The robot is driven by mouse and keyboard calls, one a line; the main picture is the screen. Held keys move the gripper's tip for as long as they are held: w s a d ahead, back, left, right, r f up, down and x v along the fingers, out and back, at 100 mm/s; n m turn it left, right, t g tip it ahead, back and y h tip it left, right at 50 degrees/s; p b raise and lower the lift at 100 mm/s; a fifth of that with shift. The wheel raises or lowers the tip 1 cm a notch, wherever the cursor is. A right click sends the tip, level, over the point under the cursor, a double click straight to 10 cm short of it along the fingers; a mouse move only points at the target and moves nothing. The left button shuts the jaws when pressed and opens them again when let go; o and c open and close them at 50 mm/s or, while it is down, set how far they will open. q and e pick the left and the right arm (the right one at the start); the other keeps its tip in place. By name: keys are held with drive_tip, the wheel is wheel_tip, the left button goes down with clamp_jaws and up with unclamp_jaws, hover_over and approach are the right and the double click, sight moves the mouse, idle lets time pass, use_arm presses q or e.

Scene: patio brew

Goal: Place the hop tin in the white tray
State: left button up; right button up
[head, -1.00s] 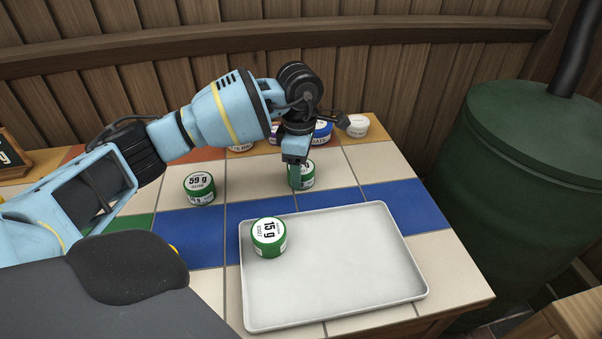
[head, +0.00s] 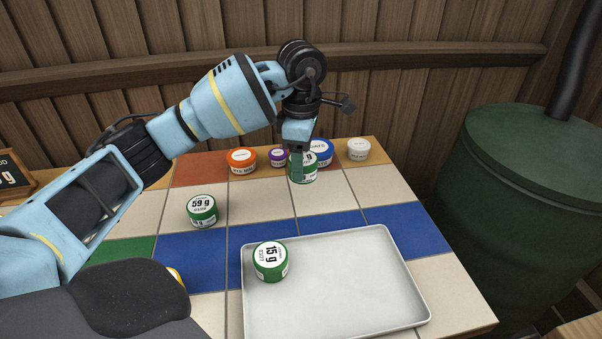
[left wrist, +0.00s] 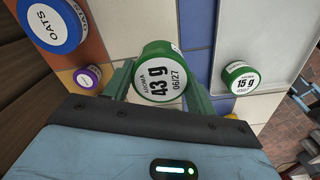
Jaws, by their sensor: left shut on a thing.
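My left gripper (head: 299,166) is shut on a green tin with a white label (head: 309,168), held above the tiles behind the tray. In the left wrist view this tin (left wrist: 157,75) reads "43 g" and sits between the two fingers. The white tray (head: 350,285) lies at the front right of the table. A green "15 g" tin (head: 270,262) stands in the tray's back left corner; it also shows in the left wrist view (left wrist: 240,78). A green "59 g" tin (head: 202,210) stands on the tiles left of the tray. My right gripper is out of view.
Orange (head: 241,161), purple (head: 278,157), blue "OATS" (head: 321,151) and white (head: 359,149) tubs stand along the back edge. A yellow item (head: 175,277) is mostly hidden at front left. A green barrel (head: 520,210) stands right of the table. Most of the tray is bare.

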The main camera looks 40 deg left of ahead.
use_arm(q)
drive_tip(key=shift+r, duration=0.65)
